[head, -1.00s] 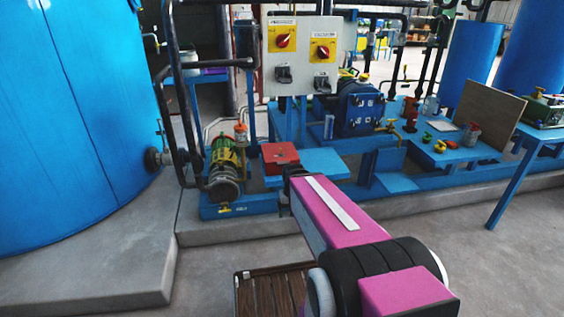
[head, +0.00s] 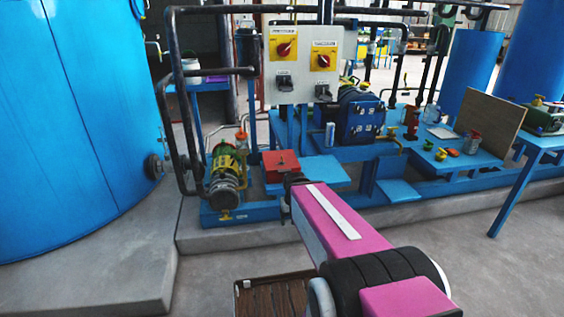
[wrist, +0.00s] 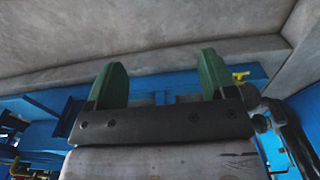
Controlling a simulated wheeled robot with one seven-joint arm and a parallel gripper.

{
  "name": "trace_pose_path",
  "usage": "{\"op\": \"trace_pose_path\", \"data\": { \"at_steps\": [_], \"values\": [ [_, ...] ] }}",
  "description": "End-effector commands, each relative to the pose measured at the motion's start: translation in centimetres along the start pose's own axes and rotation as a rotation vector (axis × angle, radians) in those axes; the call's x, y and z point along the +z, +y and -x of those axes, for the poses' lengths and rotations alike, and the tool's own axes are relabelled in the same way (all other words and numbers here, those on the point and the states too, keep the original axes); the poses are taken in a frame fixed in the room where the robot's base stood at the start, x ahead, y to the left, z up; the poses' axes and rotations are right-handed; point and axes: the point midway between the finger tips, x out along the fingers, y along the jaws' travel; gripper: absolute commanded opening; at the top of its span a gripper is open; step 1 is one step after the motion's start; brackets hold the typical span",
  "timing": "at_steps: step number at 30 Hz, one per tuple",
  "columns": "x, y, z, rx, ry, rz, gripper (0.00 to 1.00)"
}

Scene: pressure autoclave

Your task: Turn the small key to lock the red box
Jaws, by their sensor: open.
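The red box (head: 281,166) sits on a blue shelf (head: 318,172) in the middle of the head view, below the grey control panel. No small key can be made out on it. My arm reaches out toward the box, and my gripper (head: 297,179) is just to its near right in the picture, mostly hidden behind my own arm. In the wrist view, my gripper (wrist: 161,84) shows two green fingers spread wide apart with nothing between them. The red box does not show in the wrist view.
A control panel (head: 304,64) with red and yellow switches stands above the box. A green and yellow pump (head: 227,172) is to the left, beside black pipes (head: 178,95). A large blue tank (head: 75,120) fills the left. A concrete ledge (head: 250,236) runs along the front.

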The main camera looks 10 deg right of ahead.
Motion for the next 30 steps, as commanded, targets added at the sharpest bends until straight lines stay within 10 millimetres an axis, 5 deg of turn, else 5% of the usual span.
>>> {"op": "trace_pose_path", "data": {
  "at_steps": [1, 4, 14, 30],
  "values": [
    [-0.2, 0.0, 0.1, 0.0, 0.0, 0.0, 0.6],
    [-1.1, 0.0, 0.5, 0.0, 0.0, 0.0, 0.3],
    [-9.0, 0.0, 5.8, 0.0, 0.003, 0.0, 0.3],
    [-20.7, 0.0, 19.2, 0.0, -0.002, 0.0, 0.3]
  ]
}}
